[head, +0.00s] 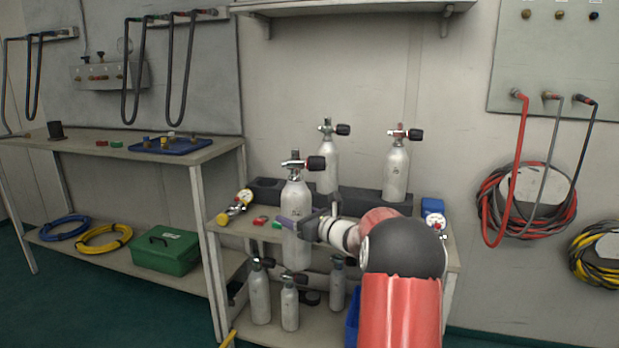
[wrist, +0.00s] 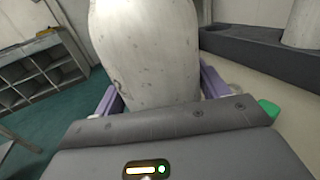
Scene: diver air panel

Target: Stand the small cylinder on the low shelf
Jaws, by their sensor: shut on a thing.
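A white-grey cylinder (head: 296,205) with a metal valve and black knob stands upright in my gripper (head: 298,228). My gripper is shut around its body, with purple fingers on both sides in the wrist view (wrist: 160,92). The cylinder (wrist: 147,45) fills the middle of that view; its valve and base are out of it. In the head view its base hangs below the bench top's front edge, and I see no support under it. The low shelf (head: 316,324) lies under the bench, partly hidden by my arm. I cannot tell its size class for certain.
Several smaller cylinders (head: 260,297) stand on the low shelf, with a blue bin (head: 352,322) at its right. Two cylinders (head: 396,170) stand in a dark rack (head: 362,202) on the bench. Gauges (head: 244,198) lie on the bench top. A green toolbox (head: 165,250) sits left.

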